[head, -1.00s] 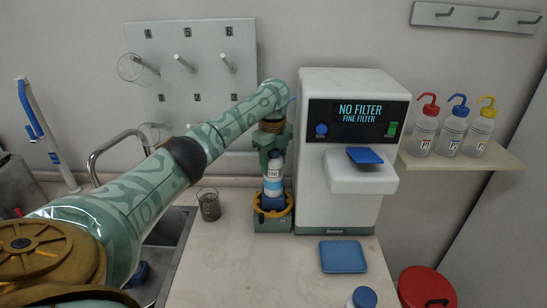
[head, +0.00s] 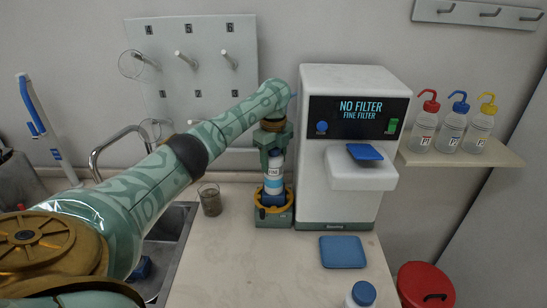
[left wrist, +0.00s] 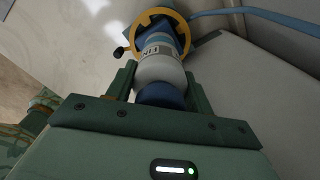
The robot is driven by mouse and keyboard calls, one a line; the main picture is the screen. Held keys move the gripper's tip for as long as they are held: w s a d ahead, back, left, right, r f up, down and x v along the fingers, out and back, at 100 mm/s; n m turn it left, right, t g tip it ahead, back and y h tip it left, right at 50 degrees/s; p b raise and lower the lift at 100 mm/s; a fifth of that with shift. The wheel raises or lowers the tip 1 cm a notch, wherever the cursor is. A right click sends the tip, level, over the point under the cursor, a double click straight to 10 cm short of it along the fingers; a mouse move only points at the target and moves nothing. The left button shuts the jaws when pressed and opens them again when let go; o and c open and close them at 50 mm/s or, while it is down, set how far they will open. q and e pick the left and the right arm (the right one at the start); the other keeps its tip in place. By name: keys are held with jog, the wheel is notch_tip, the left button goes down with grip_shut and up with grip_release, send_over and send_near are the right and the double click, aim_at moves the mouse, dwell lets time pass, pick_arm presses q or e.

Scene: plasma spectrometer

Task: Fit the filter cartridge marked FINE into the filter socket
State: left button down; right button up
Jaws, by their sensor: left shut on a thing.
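My left gripper (head: 273,150) is above, shut on the cartridge's top. In the left wrist view the cartridge (left wrist: 160,68) runs from between the fingers into the yellow ring (left wrist: 181,22). Whether it is fully seated is hidden. My right gripper is not in view.
The white spectrometer (head: 350,85) stands right of the socket; its screen (head: 360,109) reads "NO FILTER, FINE FILTER". A beaker (head: 210,200) stands close left, beside the sink (head: 174,245). A blue tray (head: 342,252) and a blue-capped bottle (head: 361,295) are at the front right.

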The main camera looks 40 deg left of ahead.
aim_at(273, 171)
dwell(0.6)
pick_arm(q)
jog(key=shift+f+b, duration=0.55)
jog(key=shift+f, duration=1.7)
jog(key=c, duration=0.5)
grip_release()
notch_tip(273, 171, up, 16)
jog(key=p, duration=0.6)
jog(key=shift+r, duration=0.2)
jog(key=shift+f, duration=0.1)
